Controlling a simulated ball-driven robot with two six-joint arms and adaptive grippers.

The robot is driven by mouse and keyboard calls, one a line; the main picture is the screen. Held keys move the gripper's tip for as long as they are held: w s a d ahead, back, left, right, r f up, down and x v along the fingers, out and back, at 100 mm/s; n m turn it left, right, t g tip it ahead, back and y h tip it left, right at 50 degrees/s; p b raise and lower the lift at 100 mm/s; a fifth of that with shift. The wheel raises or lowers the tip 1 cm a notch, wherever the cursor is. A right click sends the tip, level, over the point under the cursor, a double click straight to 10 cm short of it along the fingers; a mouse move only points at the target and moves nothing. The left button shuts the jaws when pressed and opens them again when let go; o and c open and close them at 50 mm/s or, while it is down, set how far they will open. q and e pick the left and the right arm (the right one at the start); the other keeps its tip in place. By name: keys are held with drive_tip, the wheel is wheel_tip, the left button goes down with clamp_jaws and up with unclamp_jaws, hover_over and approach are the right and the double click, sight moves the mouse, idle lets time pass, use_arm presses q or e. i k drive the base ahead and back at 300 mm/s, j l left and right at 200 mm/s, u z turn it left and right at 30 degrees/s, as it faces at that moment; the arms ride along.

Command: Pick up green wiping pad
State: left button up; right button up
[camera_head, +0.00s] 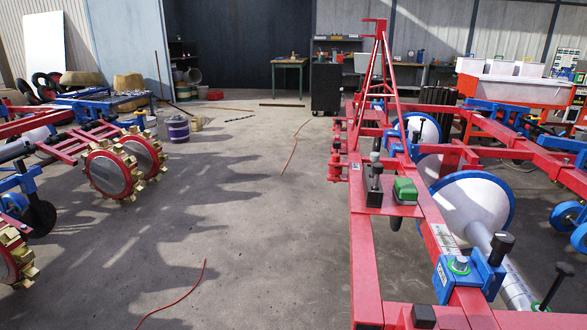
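A small green block-shaped item (405,190), which looks like the green wiping pad, sits on top of the red machine frame (364,262) at the right of the middle. A dark upright fitting with a grey knob (375,180) stands just left of it, very close. The pad's top and near side show. Its underside is hidden. Neither of my grippers shows in the head view.
The red frame carries a tall red mast (381,70), white cones with blue rims (470,205) and a blue block (468,270). Another machine with spiked wheels (115,172) stands at the left. Concrete floor (260,220) between them is mostly clear, with thin red cords (180,297).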

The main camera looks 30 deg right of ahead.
sight(405, 192)
drive_tip(key=i+z, duration=0.1)
drive_tip(key=z, duration=0.35)
drive_tip(key=i+j+z, duration=0.1)
drive_tip(key=z, duration=0.35)
drive_tip(key=j+z, duration=0.2)
drive_tip(key=z, duration=0.25)
drive_tip(key=i+j+z, duration=0.1)
drive_tip(key=z, duration=0.35)
drive_tip(key=j, duration=0.1)
